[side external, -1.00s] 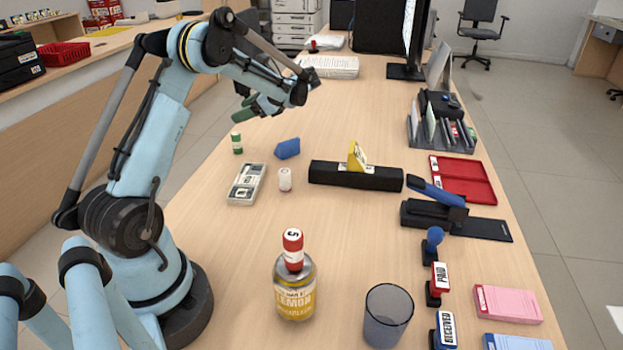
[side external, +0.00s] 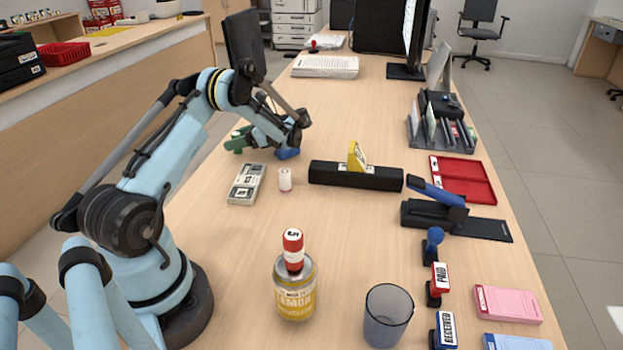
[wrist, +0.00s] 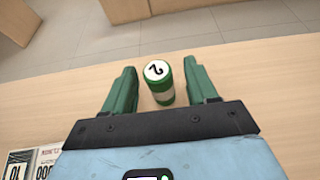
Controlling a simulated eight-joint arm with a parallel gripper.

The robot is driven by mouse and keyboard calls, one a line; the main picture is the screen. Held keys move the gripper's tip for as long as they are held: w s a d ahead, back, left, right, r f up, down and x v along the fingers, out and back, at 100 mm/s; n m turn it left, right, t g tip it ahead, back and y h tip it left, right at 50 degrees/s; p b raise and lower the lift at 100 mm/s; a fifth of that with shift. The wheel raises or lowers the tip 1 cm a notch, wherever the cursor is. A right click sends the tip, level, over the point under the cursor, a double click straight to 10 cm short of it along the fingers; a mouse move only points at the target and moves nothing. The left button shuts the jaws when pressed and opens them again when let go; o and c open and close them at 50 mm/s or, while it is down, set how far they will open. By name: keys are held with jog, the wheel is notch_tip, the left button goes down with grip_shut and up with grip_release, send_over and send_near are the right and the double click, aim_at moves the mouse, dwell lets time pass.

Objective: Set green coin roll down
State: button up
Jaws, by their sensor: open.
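The green coin roll (wrist: 159,83) stands upright on the counter, a white cap with a black "2" facing up and a pale band around its side. My gripper (wrist: 158,90) is open, its green fingers on either side of the roll. In the side external view my gripper (side external: 238,140) is low over the counter's left side, and the roll cannot be made out there.
A black bar (side external: 355,177) lies to the right. A lemon bottle (side external: 295,290) carries a red roll (side external: 293,248).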

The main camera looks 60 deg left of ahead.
jog(key=shift+x, duration=1.15)
jog(key=shift+r, duration=0.1)
grip_shut()
jog(key=shift+r, duration=0.1)
